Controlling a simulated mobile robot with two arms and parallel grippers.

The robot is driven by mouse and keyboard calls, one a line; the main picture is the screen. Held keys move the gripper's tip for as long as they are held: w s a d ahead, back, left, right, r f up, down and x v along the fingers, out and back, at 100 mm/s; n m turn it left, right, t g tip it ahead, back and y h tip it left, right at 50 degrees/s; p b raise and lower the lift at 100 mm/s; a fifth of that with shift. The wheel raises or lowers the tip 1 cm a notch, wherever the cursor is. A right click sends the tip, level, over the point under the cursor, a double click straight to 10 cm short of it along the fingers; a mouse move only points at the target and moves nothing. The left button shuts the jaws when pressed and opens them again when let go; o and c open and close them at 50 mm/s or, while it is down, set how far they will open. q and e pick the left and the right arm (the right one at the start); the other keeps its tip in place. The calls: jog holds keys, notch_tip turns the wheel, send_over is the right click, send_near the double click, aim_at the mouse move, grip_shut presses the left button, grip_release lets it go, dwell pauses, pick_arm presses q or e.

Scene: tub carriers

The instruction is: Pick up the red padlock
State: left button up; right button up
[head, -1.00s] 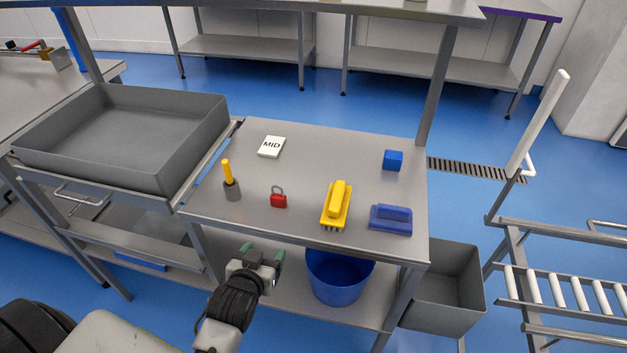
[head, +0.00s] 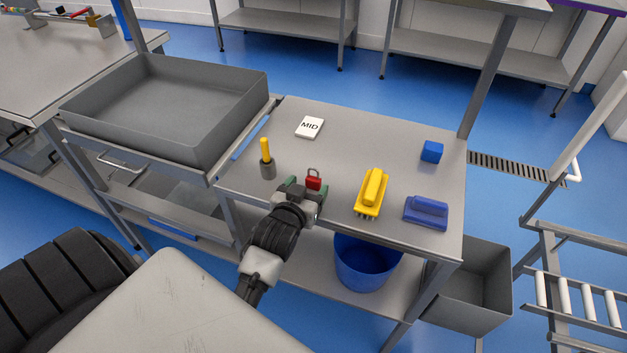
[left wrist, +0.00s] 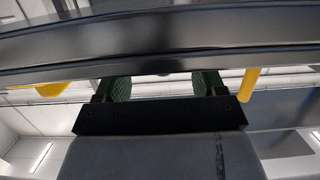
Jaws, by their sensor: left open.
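The red padlock (head: 313,184) stands near the front edge of the middle grey table (head: 290,138), its grey shackle upward. My left gripper (head: 304,189) is open at that edge, its green-padded fingers pointing toward the padlock. The near finger parts overlap the padlock's lower part in the head view, so I cannot tell whether it is between the fingers or just beyond them. The left wrist view shows the two green pads apart (left wrist: 164,86); I cannot make out the padlock there. My right gripper is not in view.
Left of the padlock stands a yellow-handled tool in a grey holder (head: 267,162). Right are a yellow brush (head: 372,192), a blue block-handled tool (head: 427,211) and a blue cube (head: 432,151). A white MID card (head: 310,127) lies behind. A grey tub (head: 205,140) stands left.

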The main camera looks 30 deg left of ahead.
aim_at(312, 182)
pick_arm(q)
jog(key=x, duration=0.2)
jog(key=f+x, duration=0.1)
jog(key=x, duration=0.2)
jog(key=shift+s, duration=0.1)
jog(key=shift+r, duration=0.1)
jog(key=shift+s, duration=0.1)
jog(key=c, duration=0.9)
jog(key=shift+c, duration=0.7)
jog(key=shift+r+p, duration=0.1)
jog(key=shift+p, duration=0.2)
